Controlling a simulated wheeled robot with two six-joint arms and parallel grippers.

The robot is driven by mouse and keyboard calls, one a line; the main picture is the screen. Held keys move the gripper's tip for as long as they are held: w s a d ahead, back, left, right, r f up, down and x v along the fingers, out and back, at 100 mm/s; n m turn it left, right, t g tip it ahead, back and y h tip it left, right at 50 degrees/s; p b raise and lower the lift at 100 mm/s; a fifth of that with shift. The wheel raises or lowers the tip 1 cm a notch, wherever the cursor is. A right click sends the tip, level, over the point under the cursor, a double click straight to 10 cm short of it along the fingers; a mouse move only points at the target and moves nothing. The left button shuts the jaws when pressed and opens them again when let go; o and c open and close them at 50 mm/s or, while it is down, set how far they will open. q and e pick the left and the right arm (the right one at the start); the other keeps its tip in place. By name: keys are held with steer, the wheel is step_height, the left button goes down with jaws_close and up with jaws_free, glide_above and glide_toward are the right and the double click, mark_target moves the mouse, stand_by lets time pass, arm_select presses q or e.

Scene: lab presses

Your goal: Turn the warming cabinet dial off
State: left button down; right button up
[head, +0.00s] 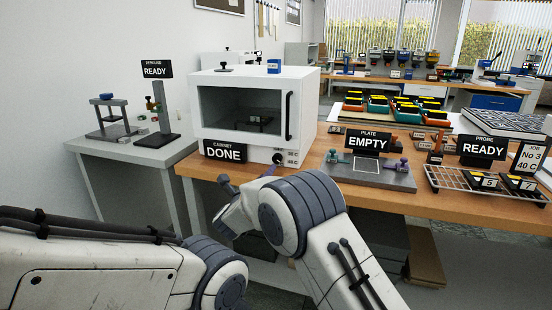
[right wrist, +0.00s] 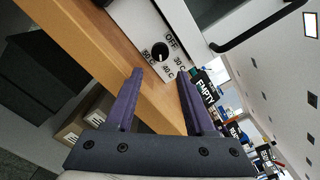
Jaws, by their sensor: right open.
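The warming cabinet (head: 254,108) is a white box with a dark window, on the wooden bench with a "CABINET DONE" sign. Its black round dial (head: 278,158) is low on the front. In the head view my right arm partly hides this gripper. My left gripper is out of the frames.
A dark door handle (head: 289,115) stands out at the cabinet's right edge. A side table (head: 135,150) with a "READY" stand is left.

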mark_target(276, 160)
steer(key=x, duration=1)
steer(key=shift+w+p, duration=0.15)
steer(key=shift+p, duration=0.25)
jaws_close()
